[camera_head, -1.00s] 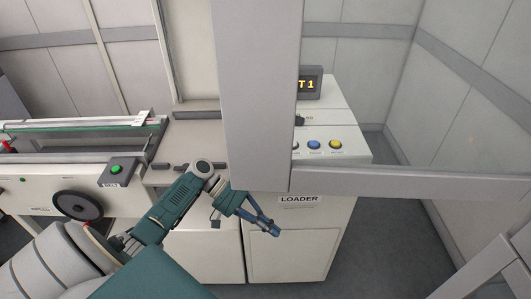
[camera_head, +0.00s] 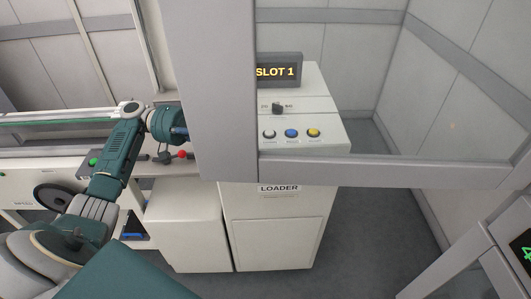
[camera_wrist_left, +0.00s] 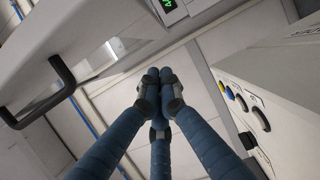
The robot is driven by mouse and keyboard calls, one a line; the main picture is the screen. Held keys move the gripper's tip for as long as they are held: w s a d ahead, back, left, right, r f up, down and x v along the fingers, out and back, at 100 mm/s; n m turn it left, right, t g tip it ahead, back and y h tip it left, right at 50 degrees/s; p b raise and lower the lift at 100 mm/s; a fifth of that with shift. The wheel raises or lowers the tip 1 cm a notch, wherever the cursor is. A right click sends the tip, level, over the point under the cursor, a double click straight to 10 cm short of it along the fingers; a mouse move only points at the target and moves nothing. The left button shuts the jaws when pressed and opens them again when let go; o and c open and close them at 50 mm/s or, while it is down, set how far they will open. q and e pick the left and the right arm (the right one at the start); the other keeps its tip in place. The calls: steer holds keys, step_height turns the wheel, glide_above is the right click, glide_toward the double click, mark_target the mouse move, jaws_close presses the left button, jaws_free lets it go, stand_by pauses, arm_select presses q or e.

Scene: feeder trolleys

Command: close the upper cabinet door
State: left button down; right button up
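The upper cabinet door (camera_head: 214,95) is a grey frame with a clear pane. It stands open across the head view, with its lower rail (camera_head: 400,173) running to the right. My left gripper (camera_head: 180,131) is at the door's left upright in the head view, and its fingertips are hidden behind that upright. In the left wrist view, the blue fingers of my left gripper (camera_wrist_left: 154,78) come together with nothing seen between them. A black bar handle (camera_wrist_left: 66,76) sits on a light grey panel at the left, apart from the fingers; this panel looks like the door. My right gripper is not in view.
The loader cabinet (camera_head: 275,225) stands behind the pane, with buttons, a knob (camera_head: 278,108) and a "SLOT 1" display (camera_head: 279,71). Its button panel is at the right in the left wrist view (camera_wrist_left: 262,115). Another display (camera_head: 522,240) is at the lower right. Floor is free right of the loader.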

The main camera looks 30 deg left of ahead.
mark_target(264, 156)
arm_select(q)
steer(key=d+p, duration=0.2)
steer(key=d, duration=0.1)
steer(key=s+d+p, duration=0.1)
steer(key=d+p, duration=0.2)
steer(key=d, duration=0.1)
steer(key=d+p, duration=0.3)
steer(key=d, duration=0.1)
steer(key=shift+s+d+r, duration=0.15)
steer(key=shift+s+r, duration=0.05)
steer(key=shift+s, duration=0.1)
steer(key=shift+f, duration=0.1)
